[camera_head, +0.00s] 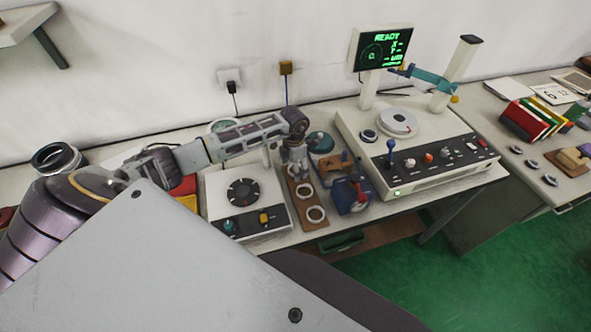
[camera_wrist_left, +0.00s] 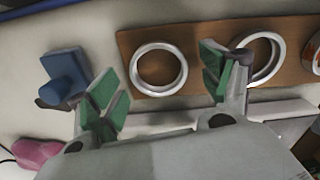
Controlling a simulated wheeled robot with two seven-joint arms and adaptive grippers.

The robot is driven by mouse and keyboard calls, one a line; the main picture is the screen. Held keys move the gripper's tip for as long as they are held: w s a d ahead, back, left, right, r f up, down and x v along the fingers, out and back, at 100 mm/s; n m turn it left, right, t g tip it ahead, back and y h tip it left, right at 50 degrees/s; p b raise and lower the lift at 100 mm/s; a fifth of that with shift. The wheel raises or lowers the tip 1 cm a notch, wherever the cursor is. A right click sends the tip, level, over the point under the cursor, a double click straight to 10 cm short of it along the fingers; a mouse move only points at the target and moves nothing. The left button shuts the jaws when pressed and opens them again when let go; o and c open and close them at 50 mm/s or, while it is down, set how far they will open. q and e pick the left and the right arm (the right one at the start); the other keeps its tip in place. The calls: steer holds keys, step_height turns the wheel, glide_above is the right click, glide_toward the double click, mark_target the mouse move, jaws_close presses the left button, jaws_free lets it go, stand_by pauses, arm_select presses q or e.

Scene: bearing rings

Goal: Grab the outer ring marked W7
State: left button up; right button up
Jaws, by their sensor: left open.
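A brown wooden board (camera_head: 308,224) carries a row of silver rings on the bench. A near ring (camera_head: 316,214) and a middle ring (camera_head: 304,191) show below my left gripper (camera_head: 296,168). In the left wrist view the gripper (camera_wrist_left: 163,88) is open and empty, its green-padded fingers spread. One whole ring (camera_wrist_left: 158,69) lies between the fingers, beyond their tips. A second ring (camera_wrist_left: 264,60) is partly hidden behind the right finger. A third object (camera_wrist_left: 314,52) is cut off at the right edge. No W7 mark is legible. My right gripper is not in view.
A white device with a dark dial (camera_head: 243,193) stands left of the board. A blue tool (camera_head: 352,196) stands close on its right, then a console with knobs (camera_head: 430,158). A screen (camera_head: 381,48) rises behind. The wrist view shows a blue block (camera_wrist_left: 65,78).

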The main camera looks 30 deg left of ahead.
arm_select(q)
steer(key=shift+c, duration=0.5)
steer(key=c, duration=1.1)
steer(key=shift+r, duration=0.1)
steer(key=shift+r+b, duration=0.75)
steer(key=shift+r, duration=4.2)
